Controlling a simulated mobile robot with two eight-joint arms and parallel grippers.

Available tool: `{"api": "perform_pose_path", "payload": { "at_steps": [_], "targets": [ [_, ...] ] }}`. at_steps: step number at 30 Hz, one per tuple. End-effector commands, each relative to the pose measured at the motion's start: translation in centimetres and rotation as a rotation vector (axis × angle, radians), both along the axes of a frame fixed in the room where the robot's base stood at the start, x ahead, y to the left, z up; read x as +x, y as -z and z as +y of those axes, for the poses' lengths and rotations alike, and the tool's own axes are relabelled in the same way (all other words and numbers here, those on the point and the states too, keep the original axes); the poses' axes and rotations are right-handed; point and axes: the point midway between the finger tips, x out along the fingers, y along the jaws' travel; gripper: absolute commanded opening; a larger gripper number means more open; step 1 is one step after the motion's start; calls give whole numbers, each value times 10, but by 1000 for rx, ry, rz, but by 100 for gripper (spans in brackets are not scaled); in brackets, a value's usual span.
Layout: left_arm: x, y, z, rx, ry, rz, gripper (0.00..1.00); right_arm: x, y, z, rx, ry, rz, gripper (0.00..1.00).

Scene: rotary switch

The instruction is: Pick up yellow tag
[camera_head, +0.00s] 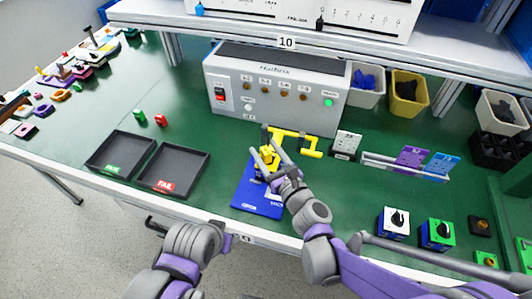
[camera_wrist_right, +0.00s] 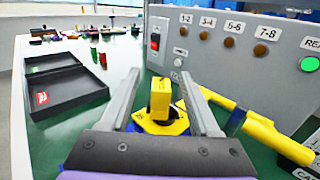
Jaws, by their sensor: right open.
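A yellow upright piece (camera_wrist_right: 160,98) stands on a yellow base with dark parts, between the fingers of my right gripper (camera_wrist_right: 158,95) in the wrist view. I cannot tell whether this piece is the yellow tag. In the head view the yellow piece (camera_head: 264,158) is at the back of a blue plate (camera_head: 258,204), partly hidden by my right gripper (camera_head: 263,157). The right gripper is open, its fingers on either side of the piece with visible gaps. My left gripper (camera_head: 234,238) is low at the table's front edge; its jaws are not clear.
A yellow bar fixture (camera_head: 300,140) stands right behind the gripper, before the grey switch box (camera_head: 275,90). Two black trays (camera_head: 125,150) lie left. A rack holds a purple tag (camera_head: 411,157) and a blue tag (camera_head: 441,166). Rotary switches (camera_head: 394,223) stand at right.

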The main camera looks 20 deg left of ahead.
Motion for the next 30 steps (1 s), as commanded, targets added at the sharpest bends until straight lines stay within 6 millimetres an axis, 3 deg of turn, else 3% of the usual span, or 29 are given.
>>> {"api": "perform_pose_path", "payload": {
  "at_steps": [6,15,25,30],
  "targets": [
    [0,-2,0,0,0,-1,50,23,1,20,-1,-1,-1,62],
    [0,-2,0,0,0,-1,50,27,1,23,-1,0,-1,62],
    [0,-2,0,0,0,-1,50,27,1,23,-1,0,-1,3],
    [0,-2,0,0,0,-1,50,26,1,23,-1,0,-1,0]
  ]
}}
